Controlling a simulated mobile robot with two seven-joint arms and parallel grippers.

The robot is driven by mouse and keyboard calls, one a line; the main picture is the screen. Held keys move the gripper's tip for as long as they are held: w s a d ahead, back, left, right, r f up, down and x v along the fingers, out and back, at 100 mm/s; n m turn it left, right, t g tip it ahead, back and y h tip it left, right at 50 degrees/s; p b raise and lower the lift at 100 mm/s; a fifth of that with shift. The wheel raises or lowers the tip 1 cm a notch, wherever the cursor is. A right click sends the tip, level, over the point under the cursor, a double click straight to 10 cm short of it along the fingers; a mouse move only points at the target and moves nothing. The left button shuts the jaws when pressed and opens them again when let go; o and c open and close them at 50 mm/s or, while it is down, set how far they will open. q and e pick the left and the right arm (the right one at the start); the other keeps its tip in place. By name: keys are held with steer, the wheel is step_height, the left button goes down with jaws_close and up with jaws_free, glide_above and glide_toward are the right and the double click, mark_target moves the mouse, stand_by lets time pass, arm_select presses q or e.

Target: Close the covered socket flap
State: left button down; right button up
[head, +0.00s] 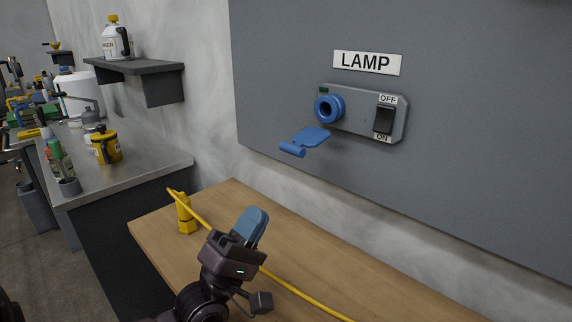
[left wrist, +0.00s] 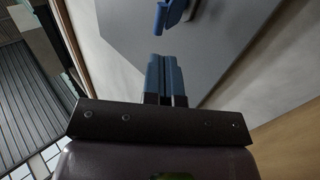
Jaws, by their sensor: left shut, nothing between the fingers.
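The covered socket (head: 328,108) is a blue ring on a grey plate on the wall panel, under the LAMP sign. Its blue flap (head: 312,137) is open, sticking out and down below the socket opening. In the left wrist view a blue part (left wrist: 172,14), which looks like the flap, shows at the top, beyond my fingertips. My left gripper (head: 254,222) is shut and empty, with blue fingers pointing up. It is over the wooden table, below and left of the flap in the head view, and apart from it. Its fingers also show in the left wrist view (left wrist: 165,75). My right gripper is out of view.
A black OFF/ON switch (head: 384,120) is right of the socket. A yellow plug (head: 186,214) stands on the wooden table (head: 300,255), and its yellow cable runs behind my left gripper. A cluttered grey bench (head: 150,165) and a shelf (head: 140,67) are at left.

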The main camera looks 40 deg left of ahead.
arm_select(q)
steer(key=p, duration=0.1)
glide_toward(306, 140)
steer(key=shift+y, duration=0.3)
steer(key=r, duration=0.1)
steer(key=w+r, duration=0.1)
steer(key=r, duration=0.1)
steer(key=shift+w+d+r, duration=0.3)
steer(key=shift+w+d, duration=0.05)
